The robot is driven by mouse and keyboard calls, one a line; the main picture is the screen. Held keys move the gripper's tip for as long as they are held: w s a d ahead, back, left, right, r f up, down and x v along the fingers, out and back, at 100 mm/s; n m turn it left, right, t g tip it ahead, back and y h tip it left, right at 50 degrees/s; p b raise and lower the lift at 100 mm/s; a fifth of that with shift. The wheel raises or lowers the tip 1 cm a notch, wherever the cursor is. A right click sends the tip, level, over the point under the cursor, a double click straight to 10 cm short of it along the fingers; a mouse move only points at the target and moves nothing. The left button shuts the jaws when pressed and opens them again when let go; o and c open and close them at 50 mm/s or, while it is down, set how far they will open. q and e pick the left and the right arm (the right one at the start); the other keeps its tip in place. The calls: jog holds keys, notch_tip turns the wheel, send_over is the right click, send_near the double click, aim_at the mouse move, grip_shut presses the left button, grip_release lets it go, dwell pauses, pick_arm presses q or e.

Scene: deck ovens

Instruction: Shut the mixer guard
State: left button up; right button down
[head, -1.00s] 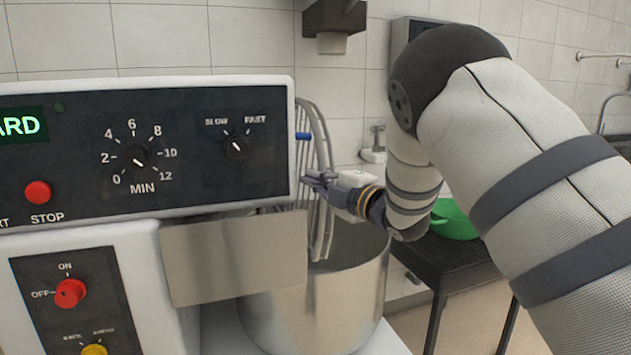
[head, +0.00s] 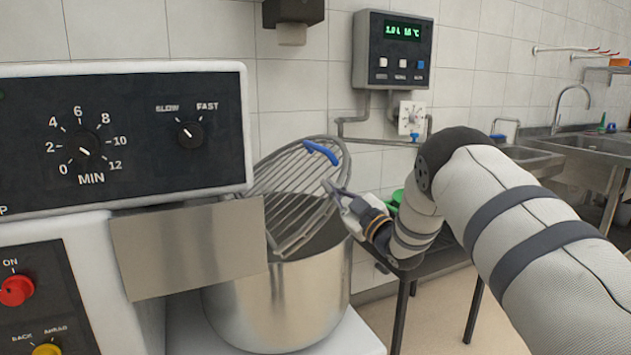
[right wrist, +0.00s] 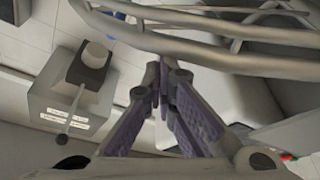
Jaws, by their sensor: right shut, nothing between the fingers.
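The mixer guard (head: 290,190) is a grey wire grille with a blue handle (head: 321,152) on its upper rim. It stands tilted over the steel mixer bowl (head: 285,300), neither upright nor flat. My right gripper (head: 328,186) is shut and empty, at the guard's right rim; whether it touches cannot be told. In the right wrist view its closed fingers (right wrist: 165,85) lie close to the guard's curved bars (right wrist: 210,45). A piece of the blue handle shows at the top there. My left gripper is not in view.
The mixer's control panel (head: 120,135) and a steel plate (head: 190,245) stand left of the guard. A dark table (head: 440,262) with a green bowl is behind my right arm. A wall box (head: 394,50) hangs at the back, with sinks (head: 590,145) at the far right.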

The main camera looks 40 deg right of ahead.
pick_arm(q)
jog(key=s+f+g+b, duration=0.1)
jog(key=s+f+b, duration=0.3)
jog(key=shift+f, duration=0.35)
pick_arm(e)
jog(key=s+d+f+m+h, duration=0.1)
jog(key=d+f+m+h, duration=0.3)
jog(key=f+m, duration=0.6)
jog(key=shift+f, duration=0.95)
jog(key=shift+d+f, duration=0.1)
jog(key=shift+f, duration=0.05)
jog(key=shift+s+f, duration=0.1)
